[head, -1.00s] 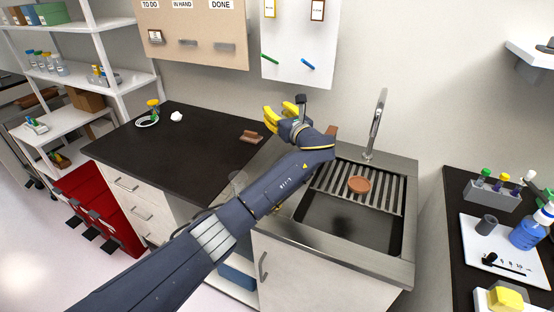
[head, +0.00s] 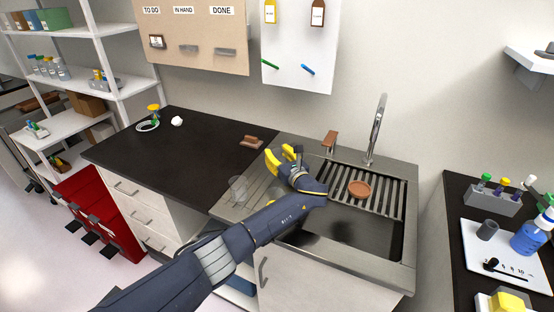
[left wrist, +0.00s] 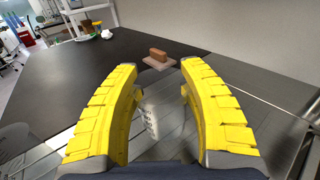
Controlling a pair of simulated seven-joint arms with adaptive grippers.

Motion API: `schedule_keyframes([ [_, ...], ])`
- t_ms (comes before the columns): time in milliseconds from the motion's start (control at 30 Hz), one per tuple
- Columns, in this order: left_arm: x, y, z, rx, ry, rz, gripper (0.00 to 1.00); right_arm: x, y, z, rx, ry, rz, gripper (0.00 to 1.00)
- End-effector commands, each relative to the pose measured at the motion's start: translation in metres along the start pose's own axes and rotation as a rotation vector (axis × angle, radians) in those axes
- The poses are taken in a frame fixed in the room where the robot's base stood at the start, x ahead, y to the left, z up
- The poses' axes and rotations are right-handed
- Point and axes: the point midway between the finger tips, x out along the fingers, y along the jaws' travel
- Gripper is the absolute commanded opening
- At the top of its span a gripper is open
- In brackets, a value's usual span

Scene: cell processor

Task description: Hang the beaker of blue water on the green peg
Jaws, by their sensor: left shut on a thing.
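The green peg (head: 270,64) sticks out of the white wall board, left of a blue peg (head: 308,70); both are bare. My left gripper (head: 281,156) is low over the drainboard at the sink's left side. In the left wrist view its yellow fingers (left wrist: 155,110) stand apart on either side of a clear glass beaker (left wrist: 151,118) with pale markings, and they are shut on it. I see no blue water in this beaker. Another clear beaker (head: 237,189) stands on the drainboard to the left of the gripper. My right gripper is out of view.
The sink (head: 350,232) has a slatted rack with a brown disc (head: 359,189) and a tall faucet (head: 376,130) behind it. A brown block (head: 251,141) lies on the black counter (head: 180,150). A blue bottle (head: 528,238) stands far right.

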Motion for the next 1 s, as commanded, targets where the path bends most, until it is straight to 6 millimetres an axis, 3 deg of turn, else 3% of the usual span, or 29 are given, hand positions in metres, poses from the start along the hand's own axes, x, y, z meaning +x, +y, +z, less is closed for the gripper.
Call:
schedule_keyframes([
  [200,0.000,0.000,-0.021,0.001,0.000,0.001,0.00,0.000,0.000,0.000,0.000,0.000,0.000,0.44],
  [633,0.000,0.000,-0.025,0.000,0.000,0.000,0.00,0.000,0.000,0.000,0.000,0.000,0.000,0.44],
  [667,0.000,0.000,-0.025,0.000,0.000,0.000,0.45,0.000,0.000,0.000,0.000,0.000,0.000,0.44],
  [867,0.000,0.000,-0.025,0.000,-0.001,0.000,0.68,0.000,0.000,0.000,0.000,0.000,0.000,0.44],
  [1000,0.000,0.000,-0.025,0.000,-0.001,0.000,0.69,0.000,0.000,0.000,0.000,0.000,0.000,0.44],
])
